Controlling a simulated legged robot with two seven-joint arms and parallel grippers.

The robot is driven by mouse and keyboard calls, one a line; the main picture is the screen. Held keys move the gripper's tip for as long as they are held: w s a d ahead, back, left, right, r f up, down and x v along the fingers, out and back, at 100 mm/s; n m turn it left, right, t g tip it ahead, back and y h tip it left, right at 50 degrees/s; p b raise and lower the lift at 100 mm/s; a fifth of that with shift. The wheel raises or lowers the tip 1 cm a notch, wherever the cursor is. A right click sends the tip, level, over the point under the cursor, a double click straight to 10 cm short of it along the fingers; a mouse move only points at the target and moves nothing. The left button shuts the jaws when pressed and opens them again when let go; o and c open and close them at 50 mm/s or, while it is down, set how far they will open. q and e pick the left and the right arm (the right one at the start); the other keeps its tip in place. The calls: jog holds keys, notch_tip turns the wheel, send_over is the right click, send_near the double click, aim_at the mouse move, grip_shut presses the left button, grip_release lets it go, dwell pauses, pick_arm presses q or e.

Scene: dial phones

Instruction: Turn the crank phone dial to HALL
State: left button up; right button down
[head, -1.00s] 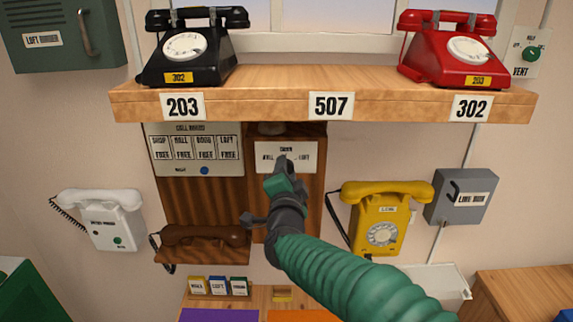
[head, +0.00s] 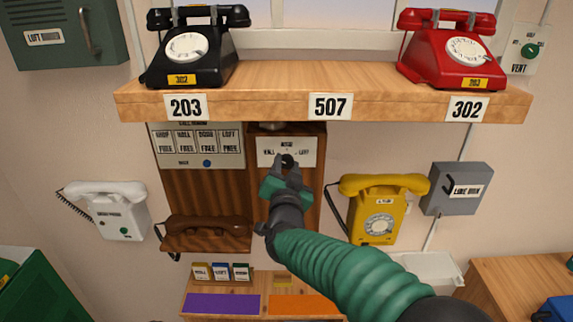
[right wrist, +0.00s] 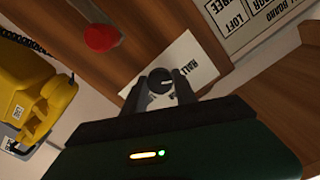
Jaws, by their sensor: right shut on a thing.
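The crank phone is a dark wooden wall box (head: 309,215) below the shelf. Its white dial plate (head: 308,146) reads HALL on the left and LOFT on the right; the upper word is too small to read. The round black dial (head: 288,160) sits on this plate. My right gripper (head: 287,168) reaches it from below and is shut on it. In the right wrist view the dial (right wrist: 159,80) lies between the fingertips (right wrist: 164,86), near the word HALL. It carries a pale mark; I cannot tell which word that points to. My left gripper is not in view.
A wooden shelf (head: 400,84) with a black phone (head: 190,50) and a red phone (head: 450,52) overhangs the box. A call board (head: 197,150) and brown handset (head: 205,229) are left, a yellow phone (head: 375,215) right. A red ball (right wrist: 101,38) shows in the right wrist view.

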jog(key=shift+a+f, duration=0.1)
jog(key=shift+f, duration=0.4)
jog(key=c, duration=1.3)
grip_release()
jog(key=shift+o, duration=1.2)
jog(key=shift+r, duration=0.1)
jog(key=shift+o, duration=0.3)
jog(key=shift+r, duration=0.15)
jog(key=shift+s+r, duration=0.1)
jog(key=s+b, duration=0.3)
jog(key=s, duration=1.3)
jog(key=shift+s, duration=0.3)
